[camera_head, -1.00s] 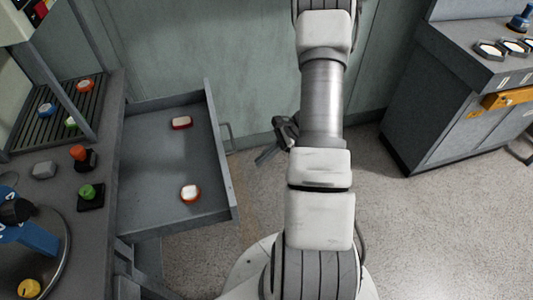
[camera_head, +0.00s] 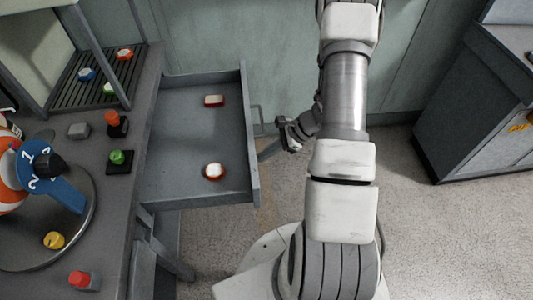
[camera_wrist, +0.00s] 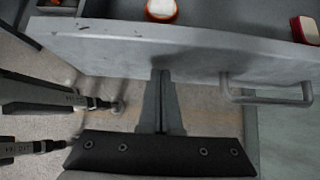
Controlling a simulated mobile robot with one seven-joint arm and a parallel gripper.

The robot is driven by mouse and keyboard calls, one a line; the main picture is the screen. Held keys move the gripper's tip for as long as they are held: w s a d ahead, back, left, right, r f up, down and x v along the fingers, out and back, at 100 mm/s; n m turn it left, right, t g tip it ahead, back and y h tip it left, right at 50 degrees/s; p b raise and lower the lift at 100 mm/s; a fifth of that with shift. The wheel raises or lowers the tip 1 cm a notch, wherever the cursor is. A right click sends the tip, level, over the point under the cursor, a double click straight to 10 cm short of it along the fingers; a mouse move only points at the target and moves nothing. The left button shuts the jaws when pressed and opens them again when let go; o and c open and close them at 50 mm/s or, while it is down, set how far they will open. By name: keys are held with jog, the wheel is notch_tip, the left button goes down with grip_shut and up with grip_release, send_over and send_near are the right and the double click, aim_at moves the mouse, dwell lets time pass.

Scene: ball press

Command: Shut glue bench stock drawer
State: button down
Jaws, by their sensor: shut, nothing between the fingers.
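The grey drawer (camera_head: 200,192) stands pulled out from the right side of the bench in the head view. Two small red-rimmed pieces with white tops lie in it, a round one (camera_head: 214,171) and an oblong one (camera_head: 214,101). My gripper (camera_head: 264,155) is shut and empty, just right of the drawer front. In the wrist view the shut fingertips (camera_wrist: 161,74) point at the drawer's front panel (camera_wrist: 200,52); whether they touch it I cannot tell. The bar handle (camera_wrist: 268,97) is to the right of the fingers, and they are not around it.
The bench top (camera_head: 135,75) carries green (camera_head: 118,158), orange (camera_head: 113,120) and red (camera_head: 82,280) buttons and a round turntable (camera_head: 85,225). A grey cabinet (camera_head: 470,110) stands at the right. The floor (camera_head: 420,230) between is clear.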

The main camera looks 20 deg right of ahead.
jog(key=b, duration=0.7)
send_over(168, 176)
jog(key=d, duration=0.2)
jog(key=shift+s+a, duration=0.15)
jog(key=shift+s, duration=0.1)
jog(key=shift+w+a, duration=0.2)
jog(key=shift+a, duration=0.6)
jog(key=shift+a+r, duration=0.15)
